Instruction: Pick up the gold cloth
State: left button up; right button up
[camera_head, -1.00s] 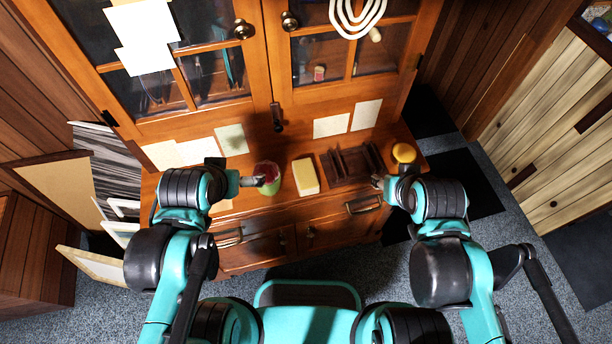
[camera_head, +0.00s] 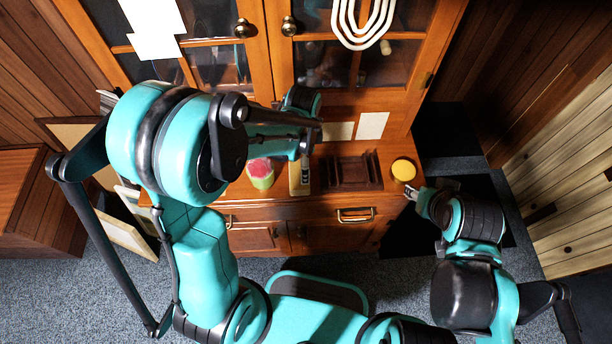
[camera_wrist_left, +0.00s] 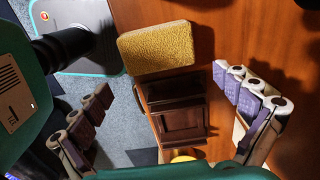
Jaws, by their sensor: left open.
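The gold cloth (camera_wrist_left: 157,48) is a thick, textured, block-like piece lying flat on the brown cabinet top in the left wrist view. In the head view only a tan part of it (camera_head: 294,186) shows, the rest hidden by my left gripper. My left gripper (camera_head: 305,176) reaches down over it; in the left wrist view its fingers (camera_wrist_left: 165,92) are spread wide, with nothing between them held. The cloth lies just beyond the fingertips, and I cannot tell the height gap. My right gripper (camera_head: 411,192) is at the cabinet's right front edge, apart from the cloth; its jaw opening is unclear.
Left of the cloth stands a green cup with pink-red contents (camera_head: 261,174). To its right are a dark wooden rack (camera_head: 350,174) and a round yellow object (camera_head: 403,170). Cabinet glass doors (camera_head: 330,70) rise behind. Drawers with handles (camera_head: 355,215) face the front.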

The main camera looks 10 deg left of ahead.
aim_at(299, 178)
pick_arm(q)
jog(key=f+b, duration=0.1)
jog(key=f, duration=0.1)
jog(key=f+b, duration=0.1)
jog(key=f, duration=0.2)
jog(key=a+f+b, duration=0.1)
jog(key=f, duration=0.2)
jog(key=shift+s, duration=0.2)
jog(key=shift+r, duration=0.15)
jog(key=c, duration=0.8)
